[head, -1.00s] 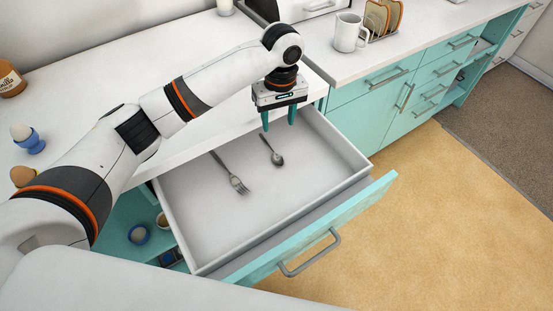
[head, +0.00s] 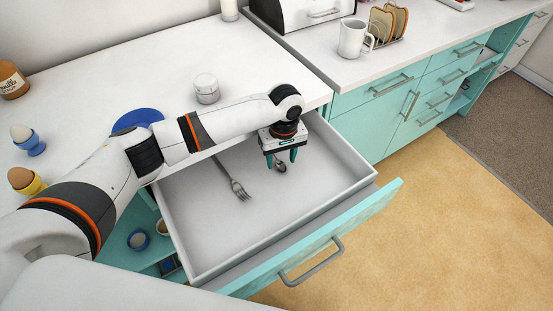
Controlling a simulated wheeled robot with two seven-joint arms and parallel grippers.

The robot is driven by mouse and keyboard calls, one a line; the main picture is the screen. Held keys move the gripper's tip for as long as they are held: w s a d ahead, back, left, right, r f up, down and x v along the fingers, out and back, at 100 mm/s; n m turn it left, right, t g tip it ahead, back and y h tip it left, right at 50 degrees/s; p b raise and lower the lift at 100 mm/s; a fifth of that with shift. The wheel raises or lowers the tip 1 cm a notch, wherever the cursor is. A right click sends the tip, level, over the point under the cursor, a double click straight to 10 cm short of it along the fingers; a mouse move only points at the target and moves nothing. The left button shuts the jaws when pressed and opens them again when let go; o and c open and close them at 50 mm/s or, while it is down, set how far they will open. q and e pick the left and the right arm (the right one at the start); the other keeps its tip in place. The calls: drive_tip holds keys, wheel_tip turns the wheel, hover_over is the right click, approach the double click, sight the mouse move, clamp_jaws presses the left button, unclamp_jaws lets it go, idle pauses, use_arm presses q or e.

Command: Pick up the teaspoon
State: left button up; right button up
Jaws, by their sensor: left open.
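The teaspoon (head: 280,167) lies on the floor of the open drawer (head: 222,243). Its bowl shows just below my left gripper, and its handle is hidden behind the gripper. My left gripper (head: 282,162) is over the drawer with its teal fingers pointing down, open, one on each side of the spoon in the picture. I cannot tell how far above the spoon the fingertips are. My right gripper does not show.
A fork (head: 236,184) lies in the drawer left of the spoon. The drawer walls stand around both. On the counter are a white lidded jar (head: 207,90), a blue plate (head: 137,119), egg cups (head: 30,142) and a white mug (head: 352,40).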

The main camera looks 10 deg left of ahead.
use_arm(q)
drive_tip(key=shift+f, duration=0.9)
drive_tip(key=shift+c, duration=0.3)
drive_tip(key=c, duration=1)
drive_tip(key=shift+r, duration=0.15)
